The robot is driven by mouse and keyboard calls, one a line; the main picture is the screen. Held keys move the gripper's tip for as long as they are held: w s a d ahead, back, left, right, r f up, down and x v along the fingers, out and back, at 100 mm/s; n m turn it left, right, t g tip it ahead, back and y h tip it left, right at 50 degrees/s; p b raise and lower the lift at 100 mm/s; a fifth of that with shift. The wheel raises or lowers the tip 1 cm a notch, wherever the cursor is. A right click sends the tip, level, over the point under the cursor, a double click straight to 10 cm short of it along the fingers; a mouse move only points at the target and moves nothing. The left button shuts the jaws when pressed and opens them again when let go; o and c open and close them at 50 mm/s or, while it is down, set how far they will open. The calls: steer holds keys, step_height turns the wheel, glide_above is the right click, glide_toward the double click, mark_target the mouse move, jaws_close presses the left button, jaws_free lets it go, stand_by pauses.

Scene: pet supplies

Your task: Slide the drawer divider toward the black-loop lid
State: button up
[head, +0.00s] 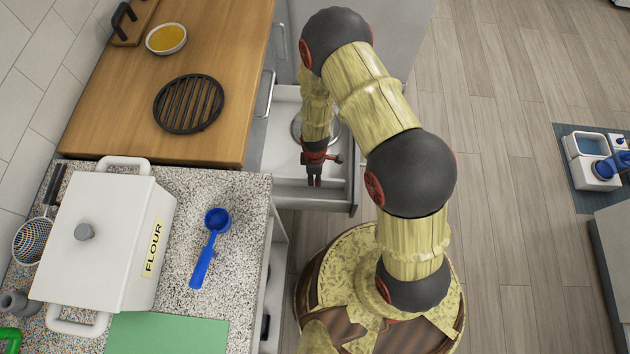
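A white drawer (282,160) stands pulled out from the counter, right of the wood top. The drawer divider (285,180) seems to be the thin pale wall running across its near part. A round grey lid (296,126) lies in the far part, mostly hidden behind my arm; its loop is not clear to see. My gripper (314,184) points down into the drawer at the divider. Its two dark fingers look close together, with nothing visible between them. I cannot tell whether the fingertips touch the divider.
A black round grate (188,104) and a yellow-filled bowl (166,39) rest on the wood top. A white flour bin (95,240), blue scoop (210,245) and green mat (165,335) are on the speckled counter.

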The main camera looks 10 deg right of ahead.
steer(key=b, duration=0.1)
glide_above(315, 187)
steer(key=f, duration=0.4)
steer(key=shift+w+d+f, duration=0.1)
steer(key=shift+w, duration=0.2)
steer(key=shift+c, duration=0.2)
jaws_close()
stand_by(0.4)
